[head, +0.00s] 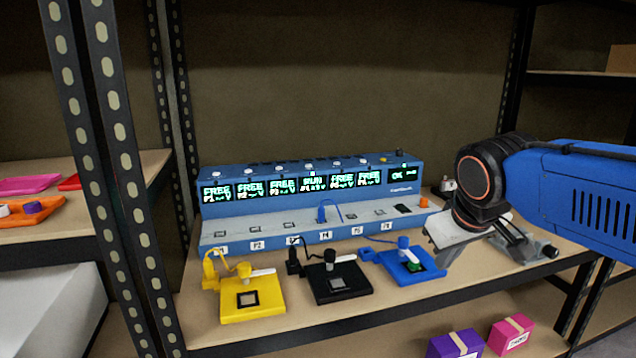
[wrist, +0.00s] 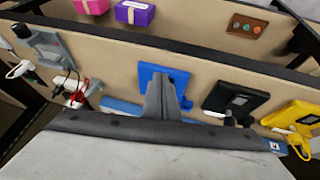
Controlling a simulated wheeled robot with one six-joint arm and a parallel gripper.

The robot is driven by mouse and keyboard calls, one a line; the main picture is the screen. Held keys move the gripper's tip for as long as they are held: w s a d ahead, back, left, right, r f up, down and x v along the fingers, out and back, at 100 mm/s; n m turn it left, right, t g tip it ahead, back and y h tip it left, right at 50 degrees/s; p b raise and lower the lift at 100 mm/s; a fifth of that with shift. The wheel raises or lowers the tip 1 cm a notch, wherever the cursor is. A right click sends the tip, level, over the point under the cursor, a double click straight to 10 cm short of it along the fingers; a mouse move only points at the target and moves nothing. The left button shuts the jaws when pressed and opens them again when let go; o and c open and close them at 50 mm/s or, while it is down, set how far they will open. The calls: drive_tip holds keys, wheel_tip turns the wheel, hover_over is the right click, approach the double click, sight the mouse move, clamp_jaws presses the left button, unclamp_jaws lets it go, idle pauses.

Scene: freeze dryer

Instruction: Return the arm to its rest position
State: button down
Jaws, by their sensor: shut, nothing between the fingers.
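My gripper (head: 452,238) hangs at the right in the head view, above the shelf and just right of the blue pad. The wrist view shows its dark fingers (wrist: 166,92) together, with nothing between them. In that view they overlap part of the blue pad (wrist: 150,78). I cannot tell the exact height of the fingertips. The arm comes in from the right edge of the head view.
A blue station (head: 310,215) with lit screens stands at the back. Yellow (head: 265,308), black (head: 350,292) and blue (head: 432,268) pads lie before it. A grey device (head: 535,247) sits right of my gripper. Purple (head: 445,344) and pink (head: 510,335) boxes lie below.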

drive_tip(key=s+d+f+m+g, duration=0.1)
drive_tip(key=s+d+f+m, duration=0.2)
drive_tip(key=s+f, duration=1)
drive_tip(key=shift+s+d+y, duration=0.4)
drive_tip(key=shift+s+d, duration=0.25)
drive_tip(key=shift+s, duration=0.2)
